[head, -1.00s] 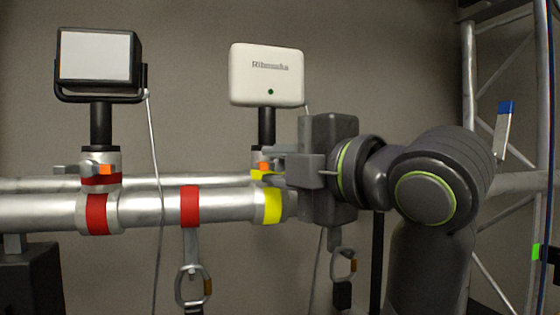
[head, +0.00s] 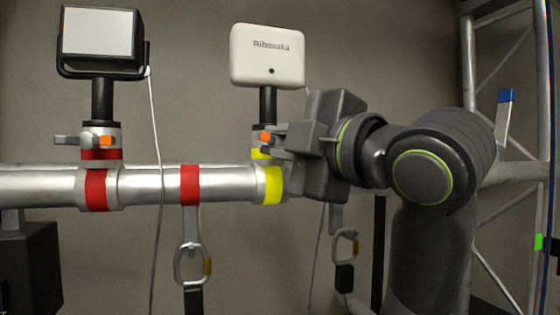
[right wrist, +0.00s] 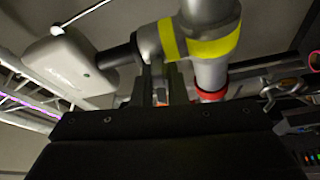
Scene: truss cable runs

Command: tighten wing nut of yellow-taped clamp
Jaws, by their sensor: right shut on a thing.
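The yellow-taped clamp (head: 273,184) sits around the horizontal truss tube, below the white box device. Its yellow band also shows in the right wrist view (right wrist: 222,46). The orange-tipped wing nut (head: 265,138) is on the clamp's upper part. My right gripper (head: 272,138) comes in from the right and is shut on the wing nut; its fingers hide most of the nut. In the right wrist view the fingers (right wrist: 160,85) stand close together just under the clamp, with a bit of orange between them. My left gripper is not in view.
A red-taped clamp (head: 96,188) with its own orange-tipped wing nut holds a lamp (head: 102,40) at left. A red-banded strap with a carabiner (head: 192,265) hangs from the tube (head: 228,182). A thin cable (head: 157,180) runs down. A truss upright (head: 468,70) stands at right.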

